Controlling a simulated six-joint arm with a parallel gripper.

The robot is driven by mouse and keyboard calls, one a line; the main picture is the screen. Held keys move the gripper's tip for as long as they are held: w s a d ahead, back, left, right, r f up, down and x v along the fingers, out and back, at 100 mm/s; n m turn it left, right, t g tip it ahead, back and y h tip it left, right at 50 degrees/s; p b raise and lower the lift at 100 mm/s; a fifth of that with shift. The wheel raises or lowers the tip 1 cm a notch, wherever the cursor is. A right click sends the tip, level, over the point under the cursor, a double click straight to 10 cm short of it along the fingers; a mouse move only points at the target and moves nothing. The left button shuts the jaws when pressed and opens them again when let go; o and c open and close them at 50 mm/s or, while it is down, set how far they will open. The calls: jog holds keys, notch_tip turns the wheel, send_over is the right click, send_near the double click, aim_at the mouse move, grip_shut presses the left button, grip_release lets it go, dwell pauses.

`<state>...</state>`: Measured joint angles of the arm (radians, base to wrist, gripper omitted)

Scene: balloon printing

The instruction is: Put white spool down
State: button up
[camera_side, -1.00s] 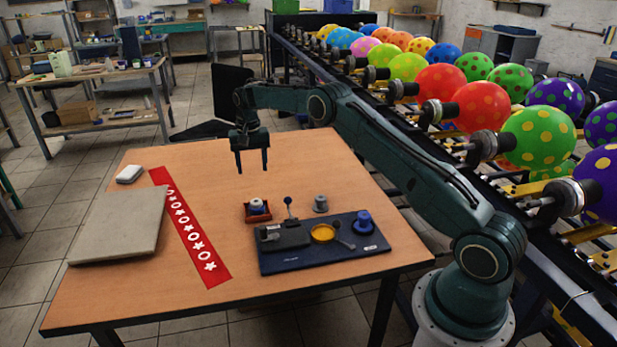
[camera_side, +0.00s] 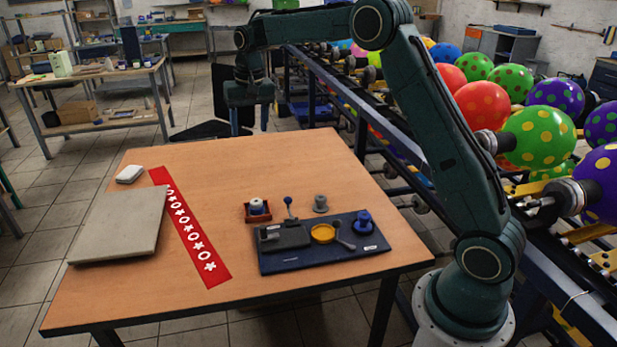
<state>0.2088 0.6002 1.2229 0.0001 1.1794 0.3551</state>
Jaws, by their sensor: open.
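The white spool (camera_side: 256,203), with a dark blue part showing under it, sits upright in a small red-brown open box (camera_side: 248,217) on the wooden table. My gripper (camera_side: 249,122) is raised high above and behind the spool in the picture, well apart from it. Its two fingers point down, spread open, with nothing between them.
A dark blue board (camera_side: 310,264) holds a grey block, a yellow dish (camera_side: 323,233) and a blue spool (camera_side: 363,221). A grey spool (camera_side: 320,203) stands behind it. A red patterned strip (camera_side: 190,228) and a beige slab (camera_side: 120,226) lie left. Balloons (camera_side: 540,137) line the conveyor at right.

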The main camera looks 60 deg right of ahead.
jog(key=s+a+r+n+t, duration=0.15)
jog(key=s+a+r, duration=0.3)
jog(key=s, duration=0.45)
jog(key=s+a+r+n+t, duration=0.1)
jog(key=s+a+r+n, duration=0.15)
jog(key=s+r, duration=0.5)
jog(key=s+a+f+n, duration=0.1)
jog(key=s+a+f, duration=0.1)
jog(key=s, duration=0.8)
jog(key=s+a+f+n+t, duration=0.1)
jog(key=s+f, duration=0.4)
jog(key=s, duration=0.6)
jog(key=shift+s+a+f, duration=0.2)
jog(key=shift+a, duration=0.7)
jog(key=shift+t, duration=0.25)
